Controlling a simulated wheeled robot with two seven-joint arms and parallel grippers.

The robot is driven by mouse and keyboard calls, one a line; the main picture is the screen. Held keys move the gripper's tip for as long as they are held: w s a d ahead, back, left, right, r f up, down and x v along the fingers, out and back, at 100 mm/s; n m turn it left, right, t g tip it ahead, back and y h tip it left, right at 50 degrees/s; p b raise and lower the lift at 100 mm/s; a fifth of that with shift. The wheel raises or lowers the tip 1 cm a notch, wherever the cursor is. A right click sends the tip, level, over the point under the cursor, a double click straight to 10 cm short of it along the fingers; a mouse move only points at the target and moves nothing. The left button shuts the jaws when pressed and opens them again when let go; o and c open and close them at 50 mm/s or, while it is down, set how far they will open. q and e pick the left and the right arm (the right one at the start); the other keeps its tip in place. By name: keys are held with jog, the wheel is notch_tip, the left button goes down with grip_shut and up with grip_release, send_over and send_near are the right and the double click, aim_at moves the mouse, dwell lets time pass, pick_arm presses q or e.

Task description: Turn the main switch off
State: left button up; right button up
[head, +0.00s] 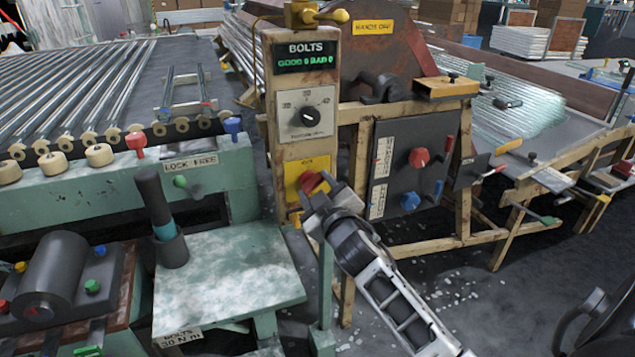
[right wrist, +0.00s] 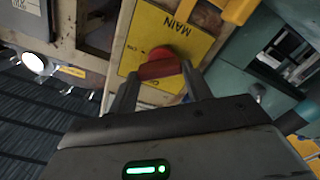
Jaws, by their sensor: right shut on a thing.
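The main switch is a red knob (head: 311,181) on a yellow plate (head: 294,188), low on the wooden post in the head view. In the right wrist view the red knob (right wrist: 160,67) sits on the yellow plate (right wrist: 187,30) marked MAIN. My right gripper (head: 318,196) reaches it from the lower right. In the right wrist view the fingers of my right gripper (right wrist: 157,80) are on either side of the knob, shut on it. The knob's exact pointing is hard to read, as the fingers cover part of it. My left gripper is not in view.
Above the switch are a black dial (head: 309,116) and a BOLTS display (head: 305,56). A dark panel (head: 413,165) with red and blue knobs stands to the right. A green bench (head: 230,270) with a dark upright cylinder (head: 161,215) stands to the left.

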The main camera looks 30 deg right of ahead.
jog(key=shift+r+n+p, duration=0.15)
jog(key=shift+n+p, duration=0.2)
jog(key=shift+n, duration=0.55)
jog(key=shift+a+n+p, duration=0.1)
jog(key=shift+n+p, duration=0.2)
jog(key=shift+n, duration=0.7)
jog(key=n, duration=0.2)
jog(key=shift+n+p, duration=0.3)
jog(key=shift+p, duration=0.05)
jog(key=n, duration=0.2)
jog(key=shift+a+n+p, duration=0.1)
jog(key=shift+n+p, duration=0.2)
jog(key=shift+n, duration=0.1)
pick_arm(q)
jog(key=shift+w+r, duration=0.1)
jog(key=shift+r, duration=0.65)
pick_arm(e)
jog(key=shift+n, duration=0.6)
jog(key=shift+f, duration=0.2)
jog(key=o, duration=1)
